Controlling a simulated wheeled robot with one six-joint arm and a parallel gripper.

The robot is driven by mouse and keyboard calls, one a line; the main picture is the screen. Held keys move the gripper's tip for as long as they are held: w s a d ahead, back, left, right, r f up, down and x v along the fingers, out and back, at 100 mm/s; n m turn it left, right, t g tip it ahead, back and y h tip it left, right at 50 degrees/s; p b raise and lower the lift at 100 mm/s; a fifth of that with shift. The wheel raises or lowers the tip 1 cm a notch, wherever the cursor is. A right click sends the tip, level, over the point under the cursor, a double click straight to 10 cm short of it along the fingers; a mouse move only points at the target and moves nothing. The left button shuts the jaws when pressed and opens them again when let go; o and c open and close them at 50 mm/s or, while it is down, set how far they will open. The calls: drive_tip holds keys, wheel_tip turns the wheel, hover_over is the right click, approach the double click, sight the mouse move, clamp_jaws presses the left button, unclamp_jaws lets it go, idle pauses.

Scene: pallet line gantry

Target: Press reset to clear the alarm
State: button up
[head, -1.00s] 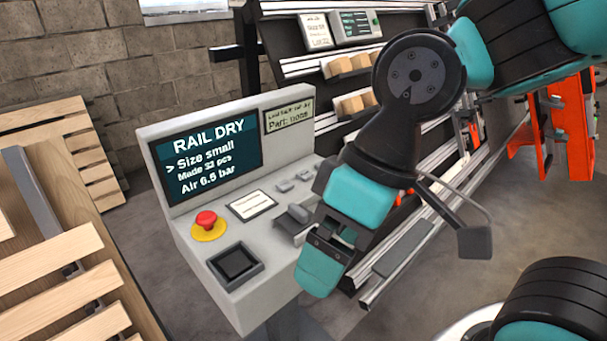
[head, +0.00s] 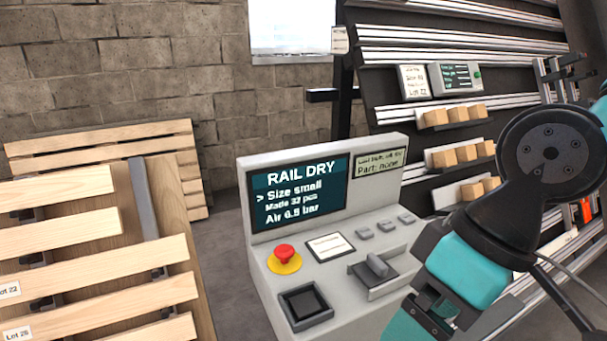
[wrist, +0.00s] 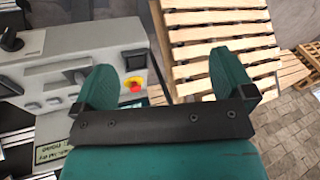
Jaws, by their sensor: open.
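The grey control console (head: 262,255) stands at lower centre in the head view. Its dark screen (head: 299,192) reads "RAIL DRY", "Size small", with piece count and air lines below. On its sloped top are a red mushroom button (head: 284,252) on a yellow ring, a black square pad (head: 305,304), a grey lever block (head: 377,265) and several small grey buttons (head: 386,226). No reset label is readable. My gripper (wrist: 165,82) is open and empty in the wrist view, its teal fingers apart over the console's side. The red button (wrist: 135,85) shows between them.
Slatted wooden pallets (head: 85,250) stand left of the console. A dark rack (head: 440,85) with rails, small wooden blocks (head: 465,153) and a small display (head: 456,76) is behind it to the right. Bare floor (head: 222,275) shows between pallets and console.

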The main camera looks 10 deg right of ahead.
drive_tip(key=shift+c, duration=0.5)
clamp_jaws()
idle(1.1)
